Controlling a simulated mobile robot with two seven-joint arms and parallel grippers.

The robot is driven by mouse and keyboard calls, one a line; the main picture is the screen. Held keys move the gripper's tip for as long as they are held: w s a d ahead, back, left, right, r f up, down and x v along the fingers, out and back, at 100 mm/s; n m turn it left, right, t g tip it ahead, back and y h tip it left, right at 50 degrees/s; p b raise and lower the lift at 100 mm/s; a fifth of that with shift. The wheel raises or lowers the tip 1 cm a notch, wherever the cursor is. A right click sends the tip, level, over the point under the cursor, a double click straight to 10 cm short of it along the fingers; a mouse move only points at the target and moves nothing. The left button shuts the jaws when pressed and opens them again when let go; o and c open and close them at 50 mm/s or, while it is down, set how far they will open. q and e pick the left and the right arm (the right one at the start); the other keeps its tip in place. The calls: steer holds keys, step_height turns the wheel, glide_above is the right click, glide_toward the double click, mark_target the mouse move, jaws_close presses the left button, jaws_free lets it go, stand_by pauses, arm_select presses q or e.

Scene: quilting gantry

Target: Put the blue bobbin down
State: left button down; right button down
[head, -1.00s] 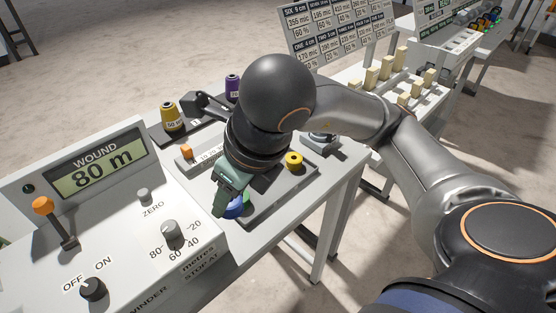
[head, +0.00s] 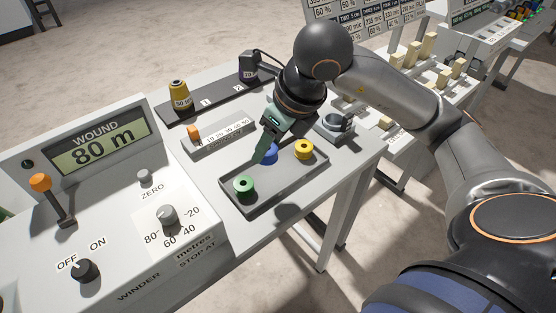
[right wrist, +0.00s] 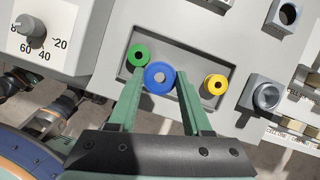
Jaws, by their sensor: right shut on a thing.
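The blue bobbin (head: 268,154) is between the fingertips of my right gripper (head: 262,150), over the middle of the grey tray (head: 286,187). In the right wrist view the blue bobbin (right wrist: 160,77) sits between the two green fingers, which are shut on it. I cannot tell whether it touches the tray floor. A green bobbin (head: 244,186) stands at the tray's near left end, and a yellow bobbin (head: 304,149) at its far right end. My left gripper is not in view.
The winder box (head: 120,220) with its 80 m display stands at the left. Behind the tray are a slider block (head: 215,138) and a dark rack (head: 212,97) with thread cones. A grey cup-like fixture (head: 337,126) stands right of the tray. The table edge is close in front.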

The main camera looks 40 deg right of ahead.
steer(key=d+f, duration=0.1)
steer(key=w+d+f, duration=0.1)
steer(key=f, duration=0.1)
steer(key=w+f, duration=0.1)
steer(key=shift+d+f, duration=0.2)
steer(key=shift+d, duration=0.2)
steer(key=f, duration=0.4)
steer(key=shift+w+d, duration=0.15)
steer(key=shift+d, duration=0.2)
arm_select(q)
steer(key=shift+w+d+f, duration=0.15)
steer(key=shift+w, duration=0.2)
arm_select(e)
steer(key=shift+f+b, duration=0.25)
steer(key=shift+b, duration=0.3)
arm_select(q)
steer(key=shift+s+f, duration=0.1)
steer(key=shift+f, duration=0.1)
arm_select(e)
steer(key=shift+c, duration=1.7)
jaws_free()
steer(key=shift+r, duration=0.1)
